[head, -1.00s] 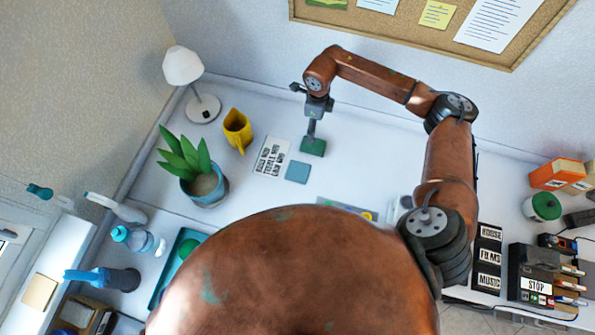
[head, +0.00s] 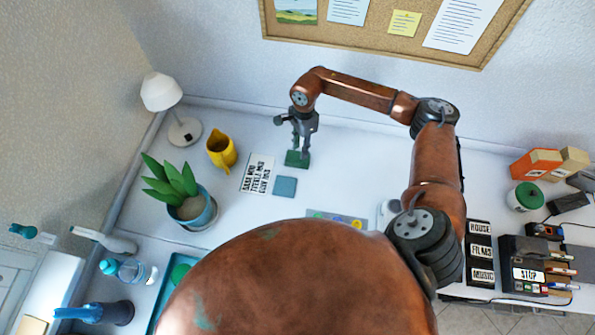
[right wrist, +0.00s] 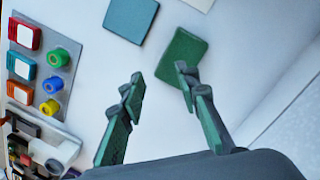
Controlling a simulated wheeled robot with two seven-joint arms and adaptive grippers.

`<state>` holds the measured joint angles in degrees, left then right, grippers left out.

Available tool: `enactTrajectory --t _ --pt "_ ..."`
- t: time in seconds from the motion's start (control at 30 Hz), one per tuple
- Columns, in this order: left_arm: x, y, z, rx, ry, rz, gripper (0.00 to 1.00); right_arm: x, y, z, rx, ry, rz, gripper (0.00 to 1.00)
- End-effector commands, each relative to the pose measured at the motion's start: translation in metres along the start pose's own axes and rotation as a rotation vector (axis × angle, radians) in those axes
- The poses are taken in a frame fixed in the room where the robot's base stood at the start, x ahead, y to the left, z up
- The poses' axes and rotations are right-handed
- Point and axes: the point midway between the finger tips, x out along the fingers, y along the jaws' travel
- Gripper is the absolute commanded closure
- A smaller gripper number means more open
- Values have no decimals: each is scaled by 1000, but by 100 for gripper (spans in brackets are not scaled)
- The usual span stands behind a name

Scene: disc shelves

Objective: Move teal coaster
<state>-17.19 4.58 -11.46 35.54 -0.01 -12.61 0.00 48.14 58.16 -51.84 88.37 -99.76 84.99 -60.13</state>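The teal coaster (head: 284,186) is a flat square on the white desk, right of the lettered card. It also shows at the top of the right wrist view (right wrist: 130,18). A dark green coaster (head: 297,159) lies just behind it, apart from it, and shows in the right wrist view (right wrist: 184,54). My right gripper (head: 301,152) points down at the green coaster. In the right wrist view its fingers (right wrist: 159,76) are apart with nothing held between them; one fingertip overlaps the green coaster's edge. Whether it touches is unclear. My left gripper is out of view.
A panel with coloured discs (head: 338,217) lies nearer, partly hidden by my body.

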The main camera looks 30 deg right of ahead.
Motion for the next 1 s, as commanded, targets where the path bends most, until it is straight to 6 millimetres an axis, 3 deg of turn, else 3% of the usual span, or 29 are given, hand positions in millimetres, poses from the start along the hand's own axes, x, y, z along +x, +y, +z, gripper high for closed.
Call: enactTrajectory --t 0.2,0.33,0.4,0.57,1.0 --pt "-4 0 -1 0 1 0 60 7 11 -1 -397 -70 22 87" --pt "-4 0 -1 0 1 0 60 10 14 -1 -524 -95 23 96" --pt "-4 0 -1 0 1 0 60 11 15 -1 -558 -101 22 100" --pt "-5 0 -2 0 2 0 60 23 16 2 -575 -106 22 100" --pt "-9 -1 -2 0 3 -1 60 94 19 8 -572 -104 22 100"
